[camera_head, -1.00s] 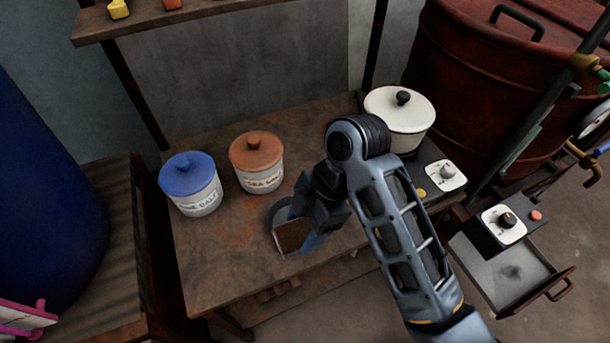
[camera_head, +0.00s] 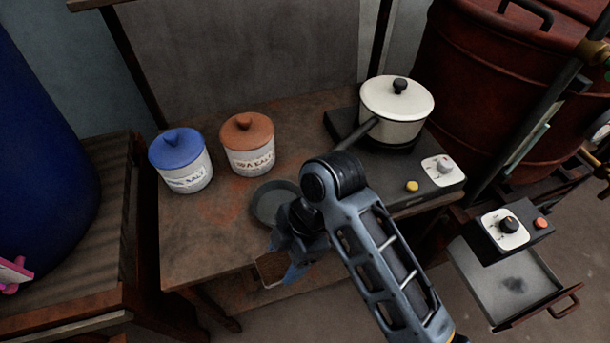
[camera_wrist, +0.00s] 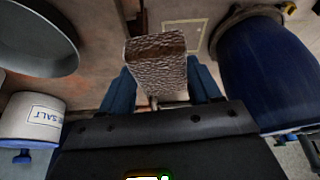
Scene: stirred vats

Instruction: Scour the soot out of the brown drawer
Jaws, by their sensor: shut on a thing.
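The drawer (camera_head: 480,277) at the lower right is pulled open, with a grey inside and a reddish-brown front and handle. A dark soot patch (camera_head: 514,284) lies on its floor. My gripper (camera_head: 285,262) is at the table's front edge, well left of the drawer. It is shut on a brown scrubber block (camera_wrist: 157,62) with a rough, pebbled face, which fills the space between the blue fingers in the wrist view. In the head view my gripper partly hides the block (camera_head: 270,268).
A grey pan (camera_head: 275,203) lies on the table behind my gripper. A blue-lidded jar (camera_head: 184,176) and an orange-lidded jar (camera_head: 248,158) stand at left. A white pot (camera_head: 396,112) sits on a burner. A control box (camera_head: 502,230) overhangs the drawer's back.

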